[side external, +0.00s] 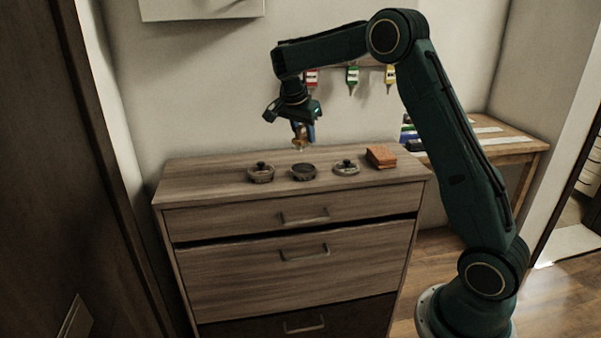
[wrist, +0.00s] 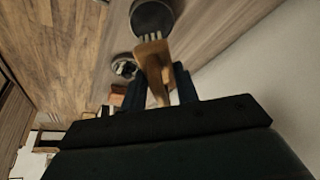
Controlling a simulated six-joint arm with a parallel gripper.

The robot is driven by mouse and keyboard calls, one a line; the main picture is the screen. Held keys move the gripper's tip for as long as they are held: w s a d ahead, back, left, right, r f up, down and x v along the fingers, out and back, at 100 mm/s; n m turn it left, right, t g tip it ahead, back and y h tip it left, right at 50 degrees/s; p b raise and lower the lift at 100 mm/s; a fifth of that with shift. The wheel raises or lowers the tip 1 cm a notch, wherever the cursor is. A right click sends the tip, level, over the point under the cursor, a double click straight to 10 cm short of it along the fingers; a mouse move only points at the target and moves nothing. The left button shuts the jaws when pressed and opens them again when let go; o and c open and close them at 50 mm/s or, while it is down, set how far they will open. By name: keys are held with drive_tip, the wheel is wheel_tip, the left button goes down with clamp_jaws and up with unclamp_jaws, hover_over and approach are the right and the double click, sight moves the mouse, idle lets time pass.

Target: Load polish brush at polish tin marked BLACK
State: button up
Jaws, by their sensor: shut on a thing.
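My gripper (side external: 303,129) is shut on the polish brush (side external: 299,142), which points down above the dresser top. In the wrist view the brush (wrist: 154,70) has a wooden body with pale bristle tufts at its tip, close to the rim of a dark round tin in the picture. Three tins stand in a row on the dresser: a left tin (side external: 261,174) with a knob on top, a middle tin (side external: 303,172) that looks open and dark inside, and a right tin (side external: 346,168) with a knob. The brush hangs above the middle tin, apart from it. I cannot read any tin's marking.
An orange-brown block (side external: 381,157) lies at the right end of the dresser top (side external: 205,174). A wooden desk (side external: 510,146) stands at the right. The left end of the dresser top is clear.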

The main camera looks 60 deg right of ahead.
drive_tip(key=shift+f, duration=2.9)
drive_tip(key=shift+f, duration=0.55)
drive_tip(key=shift+r, duration=0.1)
drive_tip(key=shift+r, duration=3.45)
drive_tip(key=shift+a, duration=0.15)
